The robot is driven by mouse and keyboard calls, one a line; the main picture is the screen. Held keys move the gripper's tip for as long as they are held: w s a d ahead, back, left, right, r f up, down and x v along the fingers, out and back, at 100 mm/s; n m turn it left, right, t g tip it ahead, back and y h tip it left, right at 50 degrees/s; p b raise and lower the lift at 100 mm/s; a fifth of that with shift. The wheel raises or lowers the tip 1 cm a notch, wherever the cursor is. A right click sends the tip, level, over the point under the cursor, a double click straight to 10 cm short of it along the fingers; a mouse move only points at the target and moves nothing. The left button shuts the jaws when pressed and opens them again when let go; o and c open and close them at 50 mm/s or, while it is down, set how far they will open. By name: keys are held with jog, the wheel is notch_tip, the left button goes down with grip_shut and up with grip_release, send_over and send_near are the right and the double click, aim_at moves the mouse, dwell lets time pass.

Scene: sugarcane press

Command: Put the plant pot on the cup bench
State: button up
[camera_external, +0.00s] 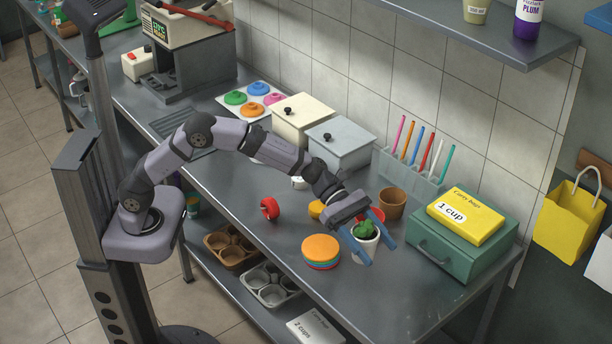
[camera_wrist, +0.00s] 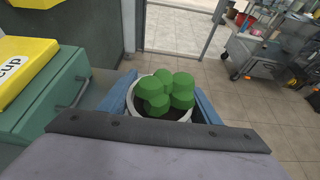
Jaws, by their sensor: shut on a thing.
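The plant pot (camera_external: 369,246) is a small white pot with a green, lobed plant. My gripper (camera_external: 380,252) is shut on it, with one blue finger on each side, above the right part of the steel bench (camera_external: 400,290). In the wrist view the pot (camera_wrist: 135,108) sits between the fingers, with dark soil and green lobes showing from above. It looks roughly upright. The pot's base is partly hidden, and I cannot tell how far it is from the benchtop. No surface is marked as the cup bench; a yellow box reading "1 cup" (camera_external: 464,218) lies on a green case (camera_external: 455,258).
A brown pot (camera_external: 392,203) and a red item (camera_external: 372,215) stand close behind my gripper. A rack of coloured straws (camera_external: 410,170) is at the wall. The bench's front right is clear.

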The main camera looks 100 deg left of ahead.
jog(key=shift+f, duration=4.95)
jog(key=shift+f, duration=0.1)
jog(key=o, duration=1.3)
jog(key=b+v, duration=0.1)
jog(key=v, duration=1.1)
